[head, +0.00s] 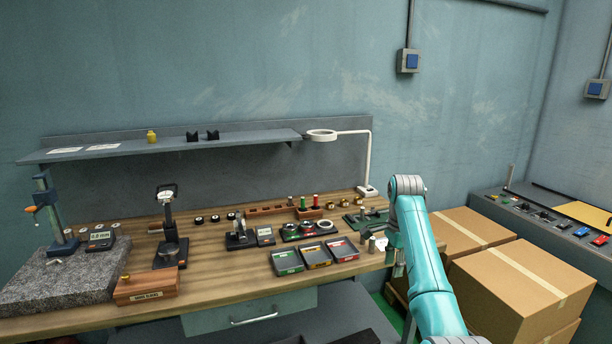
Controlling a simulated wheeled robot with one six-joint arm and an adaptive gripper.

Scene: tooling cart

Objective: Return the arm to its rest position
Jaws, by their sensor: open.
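My teal arm rises at the lower right in the head view and bends at a grey joint. My gripper (395,262) hangs below that joint, pointing down at the right end of the wooden workbench (215,292). It looks small and partly covered by my own arm link. It is open, and I see nothing held in it. A small metal cylinder (372,244) stands on the bench just left of it; I cannot tell the exact gap.
Three labelled trays (316,254) lie left of my gripper. A green fixture (365,216) and a white ring lamp (368,165) stand behind it. Cardboard boxes (515,285) stack to the right, before a side cart (550,228). A shelf (235,139) spans the back.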

